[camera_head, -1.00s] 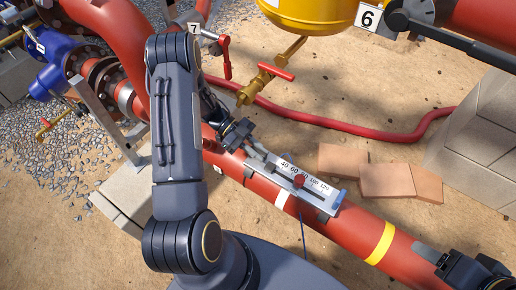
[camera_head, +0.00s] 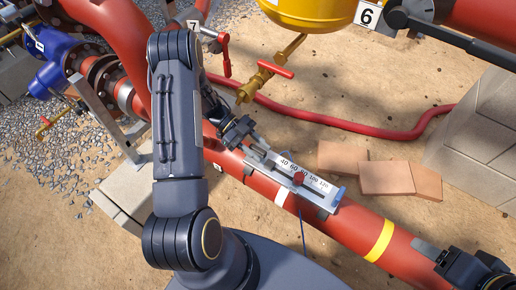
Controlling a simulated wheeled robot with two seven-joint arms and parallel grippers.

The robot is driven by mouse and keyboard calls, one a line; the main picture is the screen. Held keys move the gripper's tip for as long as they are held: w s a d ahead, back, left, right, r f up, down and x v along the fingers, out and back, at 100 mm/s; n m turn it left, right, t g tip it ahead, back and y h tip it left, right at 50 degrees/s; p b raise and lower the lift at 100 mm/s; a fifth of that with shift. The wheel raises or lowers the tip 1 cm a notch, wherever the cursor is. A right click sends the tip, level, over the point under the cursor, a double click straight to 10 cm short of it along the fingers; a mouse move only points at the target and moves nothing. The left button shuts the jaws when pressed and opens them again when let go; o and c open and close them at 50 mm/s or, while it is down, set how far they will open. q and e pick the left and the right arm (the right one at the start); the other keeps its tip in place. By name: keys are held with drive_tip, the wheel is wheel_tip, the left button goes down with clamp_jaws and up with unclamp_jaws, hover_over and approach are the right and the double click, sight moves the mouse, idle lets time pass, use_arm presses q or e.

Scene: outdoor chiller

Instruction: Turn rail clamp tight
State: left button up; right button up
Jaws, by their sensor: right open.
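A silver rail with a white number scale (camera_head: 306,172) lies along the red pipe (camera_head: 350,226). A red clamp knob (camera_head: 298,178) sits on the rail near its middle, and its turn is too small to read. My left gripper (camera_head: 255,146) is at the rail's upper left end, up and left of the knob and apart from it. Its fingers are small and overlap the rail end, so whether they are open or touching is unclear. My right gripper (camera_head: 424,252) is at the lower right, over the pipe beyond the yellow band, open and away from the rail.
Flat orange bricks (camera_head: 385,178) lie on the sand right of the rail. A red hose (camera_head: 350,128) runs behind it. A brass valve with a red handle (camera_head: 262,80) hangs under the yellow tank (camera_head: 308,14). A block wall (camera_head: 480,135) stands at the right.

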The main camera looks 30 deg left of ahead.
use_arm(q)
drive_tip(key=v, duration=0.7)
drive_tip(key=shift+a+r, duration=0.15)
drive_tip(key=shift+a, duration=0.2)
